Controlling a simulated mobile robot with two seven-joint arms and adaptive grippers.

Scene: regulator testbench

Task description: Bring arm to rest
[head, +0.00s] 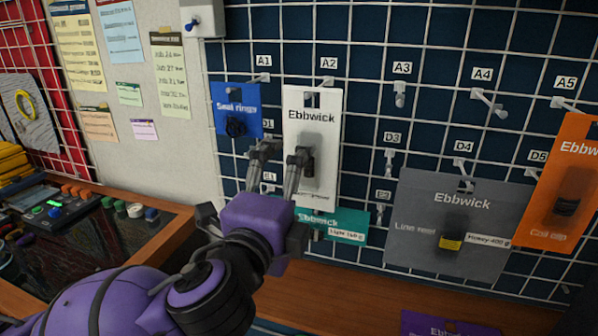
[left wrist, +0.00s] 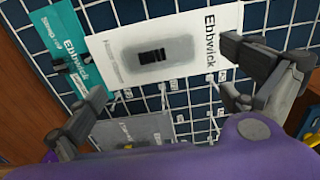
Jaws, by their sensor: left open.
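My left gripper (head: 281,154) is raised in front of the wire grid wall, its two fingers spread open and pointing at the wall. One fingertip overlaps the left edge of the white Ebbwick package (head: 312,105), which hangs at hook A2; I cannot tell whether they touch. My purple left arm reaches in from the lower left. My right gripper is not in view.
A blue Seal rings pack (head: 236,103) hangs left of the fingers. A teal pack (head: 345,222) is behind the gripper. Grey (head: 420,215) and orange (head: 572,180) packs hang to the right. A control console (head: 160,222) stands left. Hooks A3 and A4 are bare.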

